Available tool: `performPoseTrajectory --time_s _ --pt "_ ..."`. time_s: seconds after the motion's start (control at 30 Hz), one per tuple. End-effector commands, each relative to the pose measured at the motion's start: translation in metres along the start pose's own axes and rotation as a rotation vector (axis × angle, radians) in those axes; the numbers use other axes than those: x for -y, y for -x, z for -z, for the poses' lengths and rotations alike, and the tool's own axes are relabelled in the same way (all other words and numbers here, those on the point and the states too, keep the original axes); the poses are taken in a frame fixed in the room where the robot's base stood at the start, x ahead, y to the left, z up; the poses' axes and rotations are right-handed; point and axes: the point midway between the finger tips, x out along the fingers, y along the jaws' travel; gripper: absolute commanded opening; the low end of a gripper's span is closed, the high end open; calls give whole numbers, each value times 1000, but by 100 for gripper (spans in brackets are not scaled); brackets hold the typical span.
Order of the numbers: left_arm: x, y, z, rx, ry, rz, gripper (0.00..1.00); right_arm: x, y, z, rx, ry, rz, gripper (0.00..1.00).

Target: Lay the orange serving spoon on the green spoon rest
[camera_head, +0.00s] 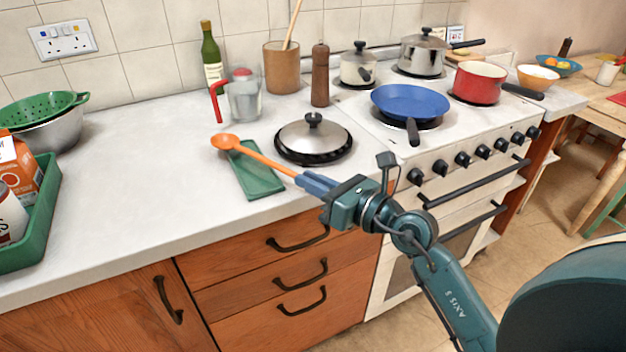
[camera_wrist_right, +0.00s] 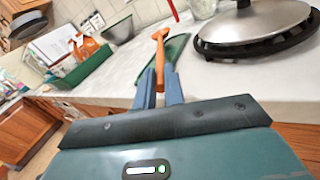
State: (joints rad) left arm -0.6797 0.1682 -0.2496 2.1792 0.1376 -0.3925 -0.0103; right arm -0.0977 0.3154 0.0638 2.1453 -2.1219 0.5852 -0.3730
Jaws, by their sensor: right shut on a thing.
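The orange serving spoon (camera_head: 262,157) is in my right gripper (camera_head: 312,184), which is shut on the end of its handle. The spoon's bowl points left and away, over the far end of the green spoon rest (camera_head: 262,183). The rest lies on the counter near its front edge. In the right wrist view the spoon (camera_wrist_right: 160,60) stands out between the fingers (camera_wrist_right: 160,86), with the green rest (camera_wrist_right: 176,50) behind it. I cannot tell whether the spoon touches the rest. My left gripper is not in view.
A lidded pan (camera_head: 313,138) sits just right of the rest. A glass jar (camera_head: 243,98), a pepper mill (camera_head: 320,76) and a wooden utensil pot (camera_head: 281,68) stand behind. A green crate (camera_head: 40,215) is at far left. The counter between crate and rest is clear.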

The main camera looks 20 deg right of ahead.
Motion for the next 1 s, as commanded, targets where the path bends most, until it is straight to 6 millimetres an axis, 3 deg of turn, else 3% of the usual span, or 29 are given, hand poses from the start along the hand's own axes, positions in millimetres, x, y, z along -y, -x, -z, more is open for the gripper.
performPoseTrajectory --time_s 0.47,0.5,0.7,0.8,0.93,1.0 --pt "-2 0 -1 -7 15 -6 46 1 0 6 0 1 0 0" --pt "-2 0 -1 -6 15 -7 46 1 0 6 0 1 0 14" --pt "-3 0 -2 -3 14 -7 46 1 0 6 0 1 0 30" --pt "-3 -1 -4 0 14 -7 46 1 0 6 0 1 0 36" --pt "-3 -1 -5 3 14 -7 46 1 0 7 0 1 0 36" --pt "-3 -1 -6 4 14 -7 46 1 0 7 -1 1 0 42"
